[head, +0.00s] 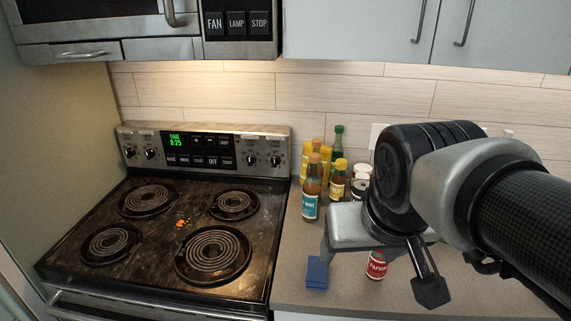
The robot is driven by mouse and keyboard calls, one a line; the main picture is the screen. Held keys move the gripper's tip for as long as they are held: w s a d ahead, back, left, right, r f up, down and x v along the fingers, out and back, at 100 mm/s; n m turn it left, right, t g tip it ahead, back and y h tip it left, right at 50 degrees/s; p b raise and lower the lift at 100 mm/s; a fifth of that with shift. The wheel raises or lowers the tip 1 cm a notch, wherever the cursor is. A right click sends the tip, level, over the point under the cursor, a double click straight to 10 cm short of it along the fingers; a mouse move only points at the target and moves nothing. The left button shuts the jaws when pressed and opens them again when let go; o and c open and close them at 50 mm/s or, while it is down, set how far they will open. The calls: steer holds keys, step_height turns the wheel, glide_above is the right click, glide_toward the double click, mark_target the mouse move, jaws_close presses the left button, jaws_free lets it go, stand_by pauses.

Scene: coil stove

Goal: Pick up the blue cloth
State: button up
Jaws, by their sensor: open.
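The blue cloth (317,273) is a small, folded-looking blue piece on the grey counter, just right of the stove's front right corner. My gripper (378,272) is open, with its fingers wide apart and pointing down. Its left finger shows just above the cloth in the picture and may cover part of its upper edge. Its right finger is well to the right. I see nothing held. I cannot tell how high the gripper is above the counter.
A red-labelled paprika jar (376,266) shows between the fingers. Several bottles (311,193) stand behind, near the wall. The coil stove (160,240) is at left with orange bits on its top. The microwave (150,30) and cabinets (350,30) hang above. My arm hides the right counter.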

steer(key=w+f+m+h+b, duration=0.1)
steer(key=w+f+b, duration=0.1)
steer(key=w+f, duration=0.45)
steer(key=m+g+b, duration=0.1)
glide_toward(318, 269)
steer(key=shift+b+x, duration=1.15)
steer(key=shift+x, duration=0.05)
steer(key=shift+b+x, duration=0.3)
steer(key=shift+x, duration=2.75)
steer(key=shift+w+f+b, duration=0.1)
steer(key=shift+f+b, duration=0.15)
steer(key=shift+b, duration=0.15)
